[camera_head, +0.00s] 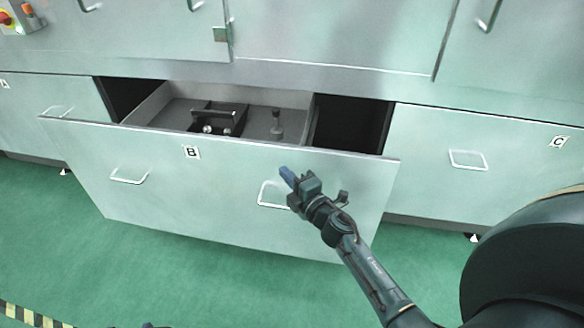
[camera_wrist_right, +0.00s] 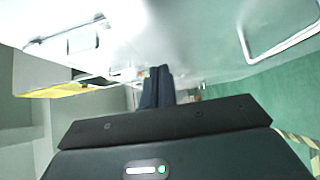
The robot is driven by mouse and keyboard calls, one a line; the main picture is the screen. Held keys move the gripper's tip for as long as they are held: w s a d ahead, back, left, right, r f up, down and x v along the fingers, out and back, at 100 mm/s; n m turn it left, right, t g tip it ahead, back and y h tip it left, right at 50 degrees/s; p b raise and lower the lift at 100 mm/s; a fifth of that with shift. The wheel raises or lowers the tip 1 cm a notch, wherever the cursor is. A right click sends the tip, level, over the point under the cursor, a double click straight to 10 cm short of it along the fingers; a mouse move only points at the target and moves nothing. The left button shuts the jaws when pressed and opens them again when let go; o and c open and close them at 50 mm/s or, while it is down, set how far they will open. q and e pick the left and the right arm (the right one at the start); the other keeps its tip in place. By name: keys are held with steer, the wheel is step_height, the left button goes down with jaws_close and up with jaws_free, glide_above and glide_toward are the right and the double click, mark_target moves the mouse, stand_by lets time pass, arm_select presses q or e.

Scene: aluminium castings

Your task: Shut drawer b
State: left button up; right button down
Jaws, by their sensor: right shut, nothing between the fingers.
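Drawer B (camera_head: 222,205), a wide pale-green front with a "B" label and two bar handles, stands pulled out from the cabinet. Its grey inside (camera_head: 258,122) shows over the top edge. My right gripper (camera_head: 287,176) is in front of the drawer front, beside and above the right-hand handle (camera_head: 268,194). Its blue fingertips are shut with nothing between them; they also show in the right wrist view (camera_wrist_right: 158,88), close to a pale surface. Whether they touch the drawer front I cannot tell.
In the drawer lie a dark box-like holder with a handle (camera_head: 218,118) and a small upright dark piece (camera_head: 276,124). Closed drawer C (camera_head: 490,155) is at right, closed drawer A (camera_head: 45,112) at left. Green floor (camera_head: 150,275) in front is clear, with a striped line at lower left.

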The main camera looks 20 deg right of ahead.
mark_target(283, 158)
arm_select(q)
steer(key=shift+d+f, duration=0.1)
steer(key=shift+f, duration=0.15)
arm_select(e)
steer(key=shift+w+d, duration=1.2)
steer(key=shift+w, duration=0.1)
